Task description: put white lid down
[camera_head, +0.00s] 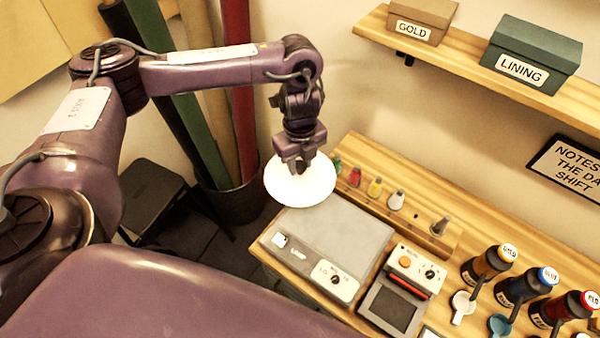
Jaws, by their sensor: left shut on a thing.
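The white lid (306,188) is a round, bright white disc near the middle of the head view. My left gripper (298,168) points down and is shut on the top of the lid. The lid is over the back left end of the wooden table, by the far corner of a grey flat device (335,243) with a label and a dial. I cannot tell whether the lid touches anything below it. The gripper's fingertips are partly hidden against the lid. My right gripper is not in view.
A wooden rack with small coloured pieces (375,187) runs along the back of the table (465,212). A device with an orange button (404,261) and several labelled bottles (487,264) stand to the right. Fabric rolls (239,90) stand in a dark bin (233,203) behind the left arm.

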